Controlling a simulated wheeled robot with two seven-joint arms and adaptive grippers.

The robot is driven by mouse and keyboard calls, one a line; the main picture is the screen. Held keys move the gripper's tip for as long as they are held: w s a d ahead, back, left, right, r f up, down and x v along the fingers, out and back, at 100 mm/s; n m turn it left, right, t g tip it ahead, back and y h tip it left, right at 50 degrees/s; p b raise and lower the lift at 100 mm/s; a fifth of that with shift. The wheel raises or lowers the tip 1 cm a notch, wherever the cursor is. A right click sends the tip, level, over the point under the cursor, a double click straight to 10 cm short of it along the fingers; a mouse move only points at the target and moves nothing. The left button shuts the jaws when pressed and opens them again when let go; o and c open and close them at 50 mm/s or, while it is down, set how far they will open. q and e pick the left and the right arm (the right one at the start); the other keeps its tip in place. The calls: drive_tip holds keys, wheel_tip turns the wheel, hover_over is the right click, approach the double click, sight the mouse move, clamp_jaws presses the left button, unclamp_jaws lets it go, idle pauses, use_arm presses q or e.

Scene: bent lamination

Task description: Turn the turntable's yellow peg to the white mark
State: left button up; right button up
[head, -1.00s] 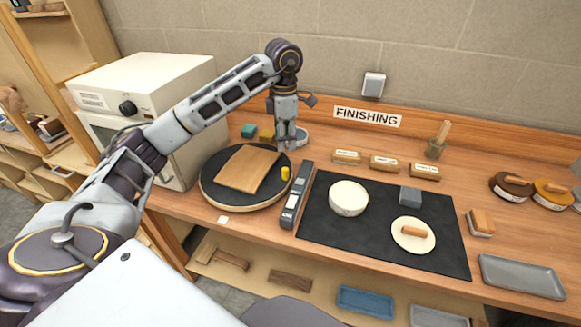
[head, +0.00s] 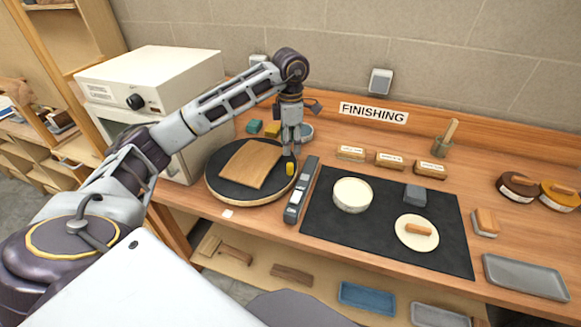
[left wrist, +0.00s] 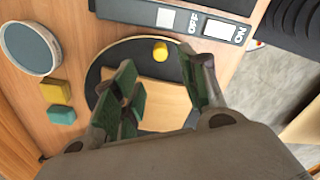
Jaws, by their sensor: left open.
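The turntable (head: 219,188) is a round black disc with a pale rim, left of centre on the bench. A bent wooden board (head: 250,164) lies on it. The yellow peg (head: 290,169) stands near the disc's right edge, and it also shows in the left wrist view (left wrist: 160,51). A small white mark (head: 227,214) lies on the bench by the turntable's front edge. My left gripper (head: 291,152) points down just behind the peg. In the left wrist view its fingers (left wrist: 166,75) are apart with nothing held between them, and the peg is beyond them. My right gripper is not in view.
A dark strip with switches (head: 302,190) lies close to the turntable's right. A black mat (head: 325,215) holds a white bowl (head: 352,195). A white oven (head: 150,75) stands at the left. Teal and yellow blocks (left wrist: 60,114) and a round dish (left wrist: 29,48) sit behind the turntable.

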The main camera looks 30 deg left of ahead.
sight(290, 164)
use_arm(q)
wheel_tip(290, 164, down, 10)
drive_tip(key=shift+f+p, duration=0.2)
drive_tip(key=shift+p, duration=0.3)
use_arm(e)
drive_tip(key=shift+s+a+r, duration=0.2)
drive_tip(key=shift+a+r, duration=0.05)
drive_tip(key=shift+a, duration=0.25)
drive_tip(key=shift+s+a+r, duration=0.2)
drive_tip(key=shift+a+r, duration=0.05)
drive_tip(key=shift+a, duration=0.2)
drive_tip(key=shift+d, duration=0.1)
use_arm(q)
drive_tip(key=shift+c, duration=0.8)
drive_tip(key=c, duration=0.5)
clamp_jaws()
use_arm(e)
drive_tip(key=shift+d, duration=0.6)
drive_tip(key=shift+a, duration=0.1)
